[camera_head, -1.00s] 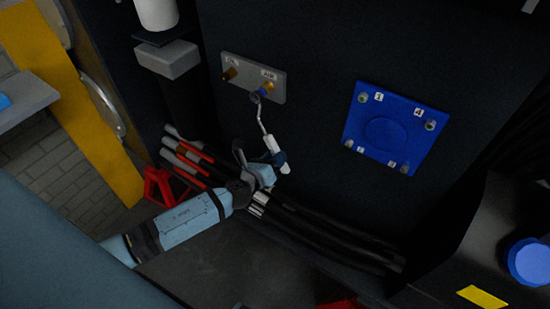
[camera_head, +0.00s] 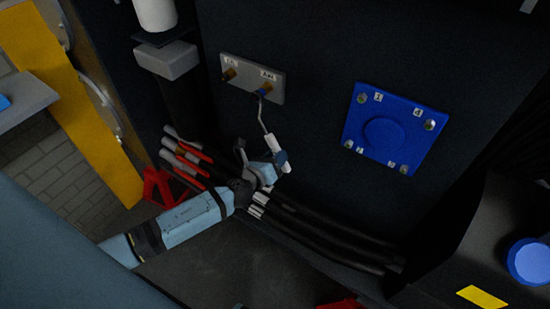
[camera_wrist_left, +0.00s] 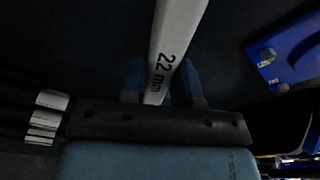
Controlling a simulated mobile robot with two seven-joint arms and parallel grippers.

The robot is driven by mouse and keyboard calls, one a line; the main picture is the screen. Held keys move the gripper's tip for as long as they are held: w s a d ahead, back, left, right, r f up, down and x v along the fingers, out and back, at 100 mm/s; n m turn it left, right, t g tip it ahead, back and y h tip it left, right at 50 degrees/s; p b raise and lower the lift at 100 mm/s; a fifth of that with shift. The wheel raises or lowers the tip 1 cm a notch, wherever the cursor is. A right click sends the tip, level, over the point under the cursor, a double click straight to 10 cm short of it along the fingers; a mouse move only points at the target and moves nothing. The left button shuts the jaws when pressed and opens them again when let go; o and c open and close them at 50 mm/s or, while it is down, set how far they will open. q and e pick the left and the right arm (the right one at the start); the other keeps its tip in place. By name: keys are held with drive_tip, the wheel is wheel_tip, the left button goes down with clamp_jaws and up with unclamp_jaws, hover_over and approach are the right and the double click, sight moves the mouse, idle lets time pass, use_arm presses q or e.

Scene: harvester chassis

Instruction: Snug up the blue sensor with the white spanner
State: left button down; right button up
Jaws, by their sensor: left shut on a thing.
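The white spanner (camera_head: 275,148) is held by its handle in my left gripper (camera_head: 280,161), which is shut on it. The handle, marked 22 mm, also shows between the blue fingers in the left wrist view (camera_wrist_left: 172,50). The spanner's thin neck slants up to its head at the blue sensor (camera_head: 264,92), on the right side of a small grey plate (camera_head: 249,72). The head overlaps the sensor in the head view; I cannot tell whether it is fully seated. My right gripper is not in view.
A brass fitting (camera_head: 229,74) sits left on the same plate. A blue square cover (camera_head: 420,125) with corner bolts is to the right. Black hoses (camera_head: 325,232) run below my gripper, with red-marked hose ends (camera_head: 185,158) to its left. The dark panel between plate and cover is clear.

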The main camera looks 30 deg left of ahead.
use_arm(q)
drive_tip(key=shift+w+d, duration=0.1)
drive_tip(key=shift+w, duration=0.8)
drive_tip(key=a+m, duration=0.1)
drive_tip(key=a+f+m, duration=0.1)
drive_tip(key=a, duration=0.1)
drive_tip(key=shift+w+f, duration=0.1)
idle(0.4)
drive_tip(key=a+m, duration=0.1)
drive_tip(key=a, duration=0.2)
drive_tip(key=shift+w+f+m+y+b, duration=0.15)
drive_tip(key=shift+f+m+y+b, duration=0.15)
drive_tip(key=shift+f+m+b, duration=0.1)
idle(0.3)
